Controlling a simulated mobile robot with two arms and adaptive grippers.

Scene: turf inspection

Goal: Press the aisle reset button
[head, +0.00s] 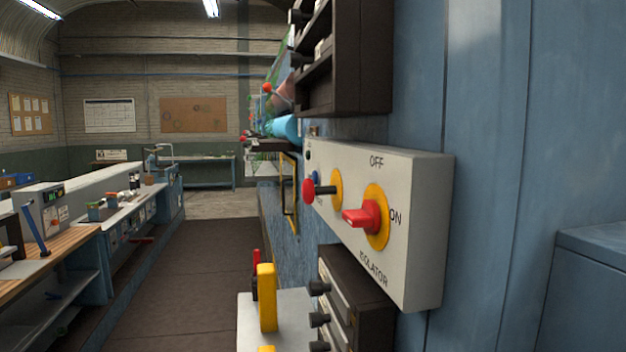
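A light grey control box (425,225) is fixed to the blue wall right of centre, seen at a steep angle. It carries a red rotary handle (365,217) on a yellow disc, with the words OFF, ON and ISOLATOR around it. Left of that, a red mushroom-headed button (308,191) stands out on a dark stem before another yellow disc. A small blue button (316,176) shows partly behind the red head, and a small black part (308,156) sits above. No label reading reset can be made out. Neither gripper is in view.
Below the box are a dark unit with black knobs (320,320) and a pale panel with a yellow handle (267,297). A dark shelf unit (350,60) hangs above. A long workbench (80,235) lines the left. The dark aisle floor (190,280) between is clear.

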